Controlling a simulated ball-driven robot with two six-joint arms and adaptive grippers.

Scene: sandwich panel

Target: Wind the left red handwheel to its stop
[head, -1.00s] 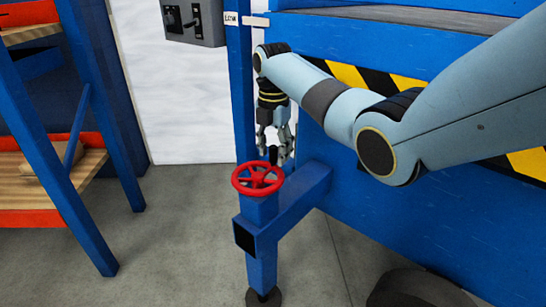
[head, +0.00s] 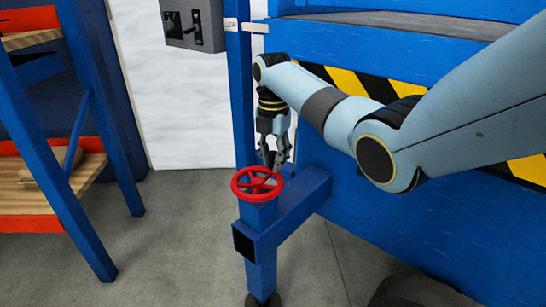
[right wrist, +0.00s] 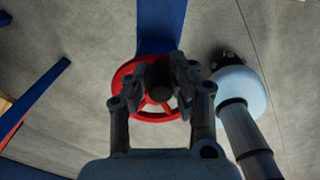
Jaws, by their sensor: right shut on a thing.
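The red handwheel (head: 257,184) sits flat on top of a blue post (head: 262,255). It also shows in the right wrist view (right wrist: 150,116), partly behind my fingers. My right gripper (head: 274,161) comes down from above at the wheel's far right edge. In the right wrist view, my right gripper (right wrist: 160,82) is shut on the wheel's dark crank knob (right wrist: 159,88). The knob stands up from the rim and is mostly hidden by my fingers in the head view. My left gripper is in neither view.
A blue beam (head: 295,205) joins the post to a large blue machine body (head: 400,235) with a yellow-black stripe. A blue shelf rack (head: 75,130) stands at left. A grey switch box (head: 193,22) hangs at the top. Grey floor lies open between rack and post.

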